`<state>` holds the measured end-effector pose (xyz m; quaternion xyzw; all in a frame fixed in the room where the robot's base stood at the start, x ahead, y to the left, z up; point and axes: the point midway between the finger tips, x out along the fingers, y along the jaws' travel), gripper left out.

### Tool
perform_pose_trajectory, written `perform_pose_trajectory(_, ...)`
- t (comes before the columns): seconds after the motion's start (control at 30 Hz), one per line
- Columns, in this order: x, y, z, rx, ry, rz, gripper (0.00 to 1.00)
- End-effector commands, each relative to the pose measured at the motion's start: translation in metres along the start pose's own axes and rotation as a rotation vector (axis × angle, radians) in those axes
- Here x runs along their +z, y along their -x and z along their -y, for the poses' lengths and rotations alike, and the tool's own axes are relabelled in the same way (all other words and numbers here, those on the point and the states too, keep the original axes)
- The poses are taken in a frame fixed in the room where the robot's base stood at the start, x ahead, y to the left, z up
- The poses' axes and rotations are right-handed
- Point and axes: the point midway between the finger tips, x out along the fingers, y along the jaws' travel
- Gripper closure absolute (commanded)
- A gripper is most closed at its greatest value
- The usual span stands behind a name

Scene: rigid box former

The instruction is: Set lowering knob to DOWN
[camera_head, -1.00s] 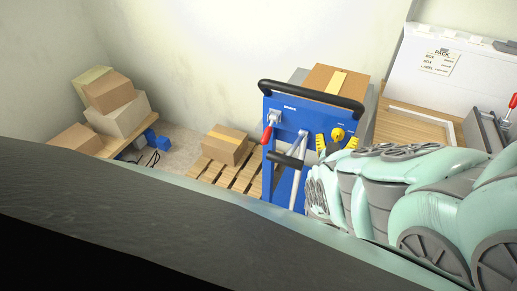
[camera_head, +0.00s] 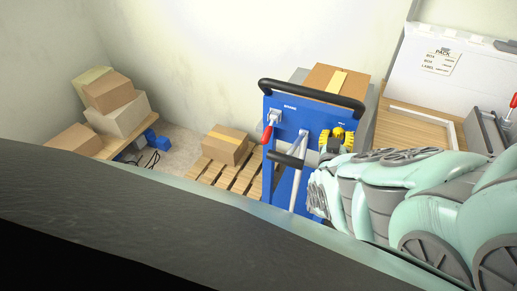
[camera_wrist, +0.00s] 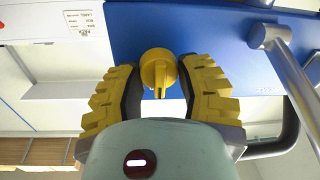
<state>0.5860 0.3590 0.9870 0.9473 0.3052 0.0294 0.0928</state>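The yellow knob (camera_head: 338,132) sits on the upper right of the blue panel (camera_head: 285,118). In the wrist view the round knob (camera_wrist: 158,70) has a raised ridge pointing toward the bottom of the picture. My gripper (camera_head: 338,142) has its yellow fingers in front of the panel, around the knob. In the wrist view my gripper (camera_wrist: 159,78) is part open, with one finger on each side of the knob. A gap shows between each dark inner pad and the knob. The markings around the knob are too small to read.
A black handlebar (camera_head: 312,94) runs along the panel's top. A red-gripped lever (camera_head: 268,132) and a grey bar with a black grip (camera_head: 287,160) stand left of the knob. A cardboard box (camera_head: 225,145) sits on a pallet further left. A wooden table (camera_head: 392,130) is at the right.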

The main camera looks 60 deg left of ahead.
Motion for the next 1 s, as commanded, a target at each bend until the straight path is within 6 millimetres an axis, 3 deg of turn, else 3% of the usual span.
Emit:
perform_pose_trajectory(0.03,0.0,0.0001,0.0003,-0.001,0.0,0.0,0.72)
perform_pose_trajectory(0.3,-0.0002,-0.0001,0.0001,0.0,0.0,0.0,0.99)
perform_pose_trajectory(1.0,-0.0012,-0.0009,-0.001,0.003,-0.023,-0.005,1.0)
